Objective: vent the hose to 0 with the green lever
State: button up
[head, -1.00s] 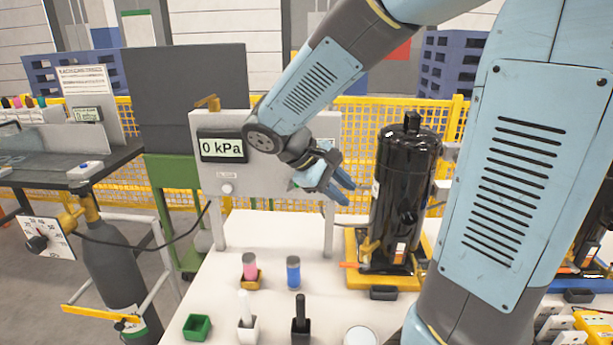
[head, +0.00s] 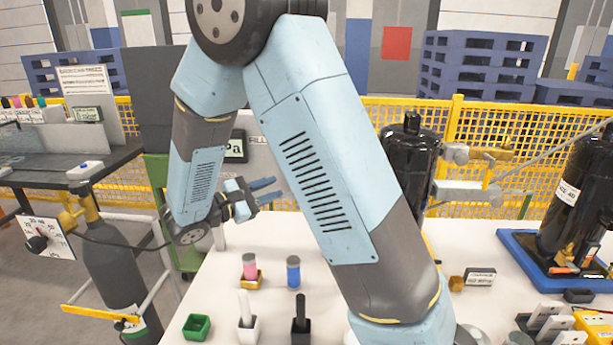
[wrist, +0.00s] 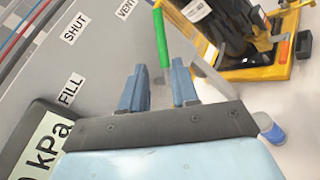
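The green lever (wrist: 162,38) shows in the wrist view, standing out past my fingertips, with its far end near the VENT label (wrist: 125,8) on the grey panel (wrist: 110,55). SHUT and FILL are also printed there. My gripper (wrist: 160,68) is open, its two blue fingers apart with nothing between them; the lever's near end lies just beyond the gap. In the head view my gripper (head: 276,190) is in front of the panel, and my arm hides the lever. The display (head: 235,147) is partly covered; the wrist view shows "kPa" and a cut-off digit.
A black compressor (head: 408,165) stands right of the panel, behind my arm. A pink-topped cylinder (head: 250,266), a blue cylinder (head: 293,272) and a green tray (head: 197,327) are on the white table. A gas cylinder (head: 110,265) stands at left.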

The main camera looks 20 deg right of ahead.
jog(key=x, duration=1.3)
jog(key=shift+d, duration=0.2)
jog(key=shift+w, duration=0.1)
grip_shut()
